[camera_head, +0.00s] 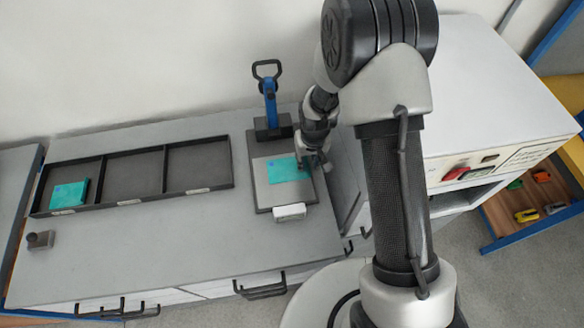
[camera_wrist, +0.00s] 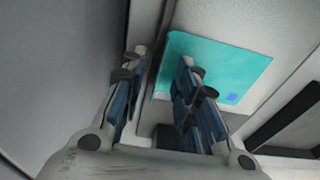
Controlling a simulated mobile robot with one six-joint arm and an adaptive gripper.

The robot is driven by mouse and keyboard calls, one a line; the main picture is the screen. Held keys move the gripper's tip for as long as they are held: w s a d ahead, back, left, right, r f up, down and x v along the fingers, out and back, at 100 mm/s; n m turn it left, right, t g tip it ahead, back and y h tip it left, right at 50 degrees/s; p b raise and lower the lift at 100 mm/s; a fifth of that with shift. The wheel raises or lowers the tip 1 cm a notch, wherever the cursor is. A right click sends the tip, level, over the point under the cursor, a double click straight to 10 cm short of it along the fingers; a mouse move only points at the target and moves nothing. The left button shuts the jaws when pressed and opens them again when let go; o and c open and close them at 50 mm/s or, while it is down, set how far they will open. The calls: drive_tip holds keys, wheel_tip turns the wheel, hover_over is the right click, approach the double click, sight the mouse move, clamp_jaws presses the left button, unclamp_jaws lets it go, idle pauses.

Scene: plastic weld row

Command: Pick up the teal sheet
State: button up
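A flat teal sheet (camera_head: 285,170) with a small blue mark lies on the light plate of a grey press-like fixture (camera_head: 262,198). It also shows in the wrist view (camera_wrist: 225,68). My gripper (camera_head: 316,164) is at the sheet's right edge in the head view. In the wrist view my gripper (camera_wrist: 161,60) is open, with one finger in front of the sheet and the other beyond its left edge. Whether a finger touches the sheet I cannot tell. More teal sheet material (camera_head: 69,194) lies in the left compartment of a dark tray (camera_head: 150,200).
The fixture has a blue upright lever (camera_head: 269,100) at its back and a white block (camera_head: 290,212) at its front. The tray's middle and right compartments are empty. A small grey block (camera_head: 40,240) stands front left. A white machine (camera_head: 490,100) stands to the right.

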drive_tip(key=shift+f+b, duration=0.25)
drive_tip(key=shift+b, duration=0.05)
drive_tip(key=shift+c, duration=0.3)
clamp_jaws()
idle(0.3)
